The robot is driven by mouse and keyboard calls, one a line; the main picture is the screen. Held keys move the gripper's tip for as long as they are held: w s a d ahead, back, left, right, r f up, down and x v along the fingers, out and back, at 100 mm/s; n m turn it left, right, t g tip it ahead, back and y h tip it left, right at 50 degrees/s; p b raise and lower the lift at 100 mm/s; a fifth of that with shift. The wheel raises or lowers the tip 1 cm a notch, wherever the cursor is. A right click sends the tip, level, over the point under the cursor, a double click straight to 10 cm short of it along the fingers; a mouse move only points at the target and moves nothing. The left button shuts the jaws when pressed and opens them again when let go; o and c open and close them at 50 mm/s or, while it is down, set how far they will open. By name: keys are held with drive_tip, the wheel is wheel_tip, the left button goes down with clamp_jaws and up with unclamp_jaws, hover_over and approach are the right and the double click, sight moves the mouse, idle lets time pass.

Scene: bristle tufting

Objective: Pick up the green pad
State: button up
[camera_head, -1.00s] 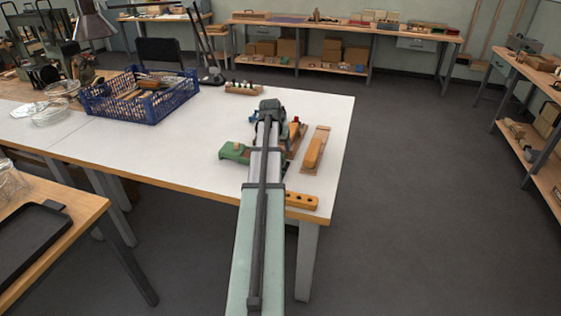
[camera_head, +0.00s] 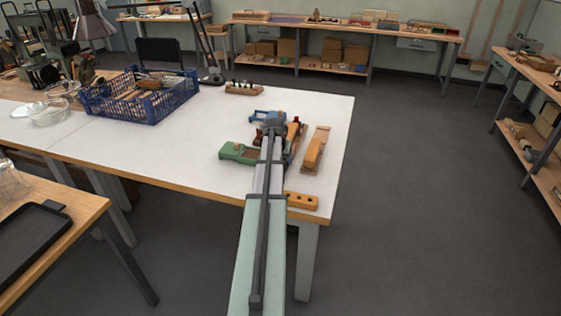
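A low green piece (camera_head: 233,152) lies on the white table, just left of my arm. It is the only green item I see near the gripper, but I cannot tell if it is the pad itself or a fixture. A small brown part shows at its right end. My gripper (camera_head: 268,126) is over the table, up and to the right of the green piece and apart from it. My own arm hides its fingers, so I cannot see whether they are open or hold anything.
A blue item (camera_head: 258,116) is by the gripper. An orange-topped wooden block (camera_head: 314,150) stands to the right, near the table's right edge. An orange holed bar (camera_head: 301,201) lies at the front edge. A blue crate (camera_head: 140,97) stands left; the table between is clear.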

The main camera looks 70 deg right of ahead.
drive_tip(key=shift+c, duration=0.3)
drive_tip(key=c, duration=1.1)
drive_tip(key=shift+o, duration=0.2)
drive_tip(key=shift+r, duration=5)
